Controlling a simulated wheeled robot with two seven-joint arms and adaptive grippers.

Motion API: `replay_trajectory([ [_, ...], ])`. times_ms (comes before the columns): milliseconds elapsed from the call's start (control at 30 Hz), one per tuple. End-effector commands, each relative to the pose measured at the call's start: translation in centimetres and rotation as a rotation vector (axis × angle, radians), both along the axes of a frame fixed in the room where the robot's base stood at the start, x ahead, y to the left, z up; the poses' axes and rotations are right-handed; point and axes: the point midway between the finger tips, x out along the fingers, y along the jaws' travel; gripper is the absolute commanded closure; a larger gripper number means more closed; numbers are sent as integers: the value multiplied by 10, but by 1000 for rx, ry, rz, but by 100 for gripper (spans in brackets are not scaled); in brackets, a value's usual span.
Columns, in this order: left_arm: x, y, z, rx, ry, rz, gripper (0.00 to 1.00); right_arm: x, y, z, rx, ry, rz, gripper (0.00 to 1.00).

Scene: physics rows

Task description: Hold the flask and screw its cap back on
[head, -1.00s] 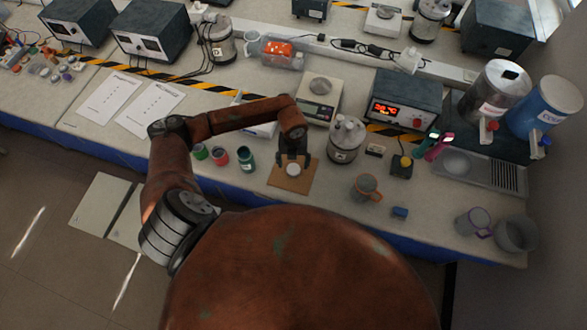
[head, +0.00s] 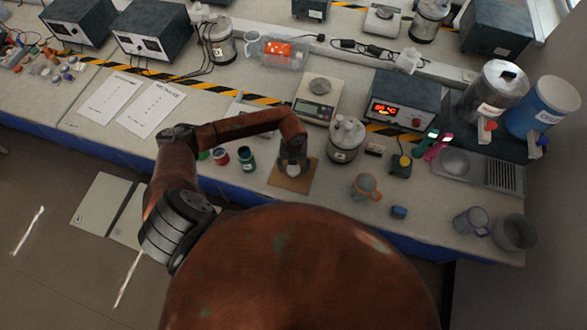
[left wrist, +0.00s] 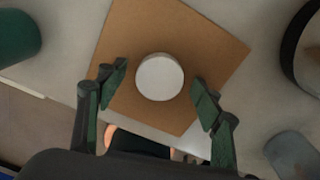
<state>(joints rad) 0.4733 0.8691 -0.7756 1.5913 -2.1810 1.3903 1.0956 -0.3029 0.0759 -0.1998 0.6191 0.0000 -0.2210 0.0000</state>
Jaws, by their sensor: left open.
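A white round piece (head: 293,170) stands on a brown square board (head: 280,183) near the bench's front edge. In the left wrist view it is a flat white disc (left wrist: 160,77) on the board (left wrist: 215,45); I cannot tell whether it is the cap or the top of the flask. My left gripper (head: 292,165) is directly above it. In the left wrist view the gripper (left wrist: 160,95) is open, its fingers apart on either side of the disc with gaps to both. No separate flask is clearly identifiable. My right gripper is not in view.
A balance (head: 314,108) is behind.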

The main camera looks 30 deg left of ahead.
Motion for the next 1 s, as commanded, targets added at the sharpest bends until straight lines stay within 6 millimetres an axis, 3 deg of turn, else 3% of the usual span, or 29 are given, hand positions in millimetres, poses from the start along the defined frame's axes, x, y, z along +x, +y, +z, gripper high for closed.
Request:
replay_trajectory([
  [100,0,0,0,0,0,0,40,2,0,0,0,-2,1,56],
  [567,0,0,0,0,-1,1,71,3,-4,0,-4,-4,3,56],
  [833,0,0,2,0,-1,0,71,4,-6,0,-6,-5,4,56],
  [1000,2,1,12,2,-4,0,71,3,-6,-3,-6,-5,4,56],
])
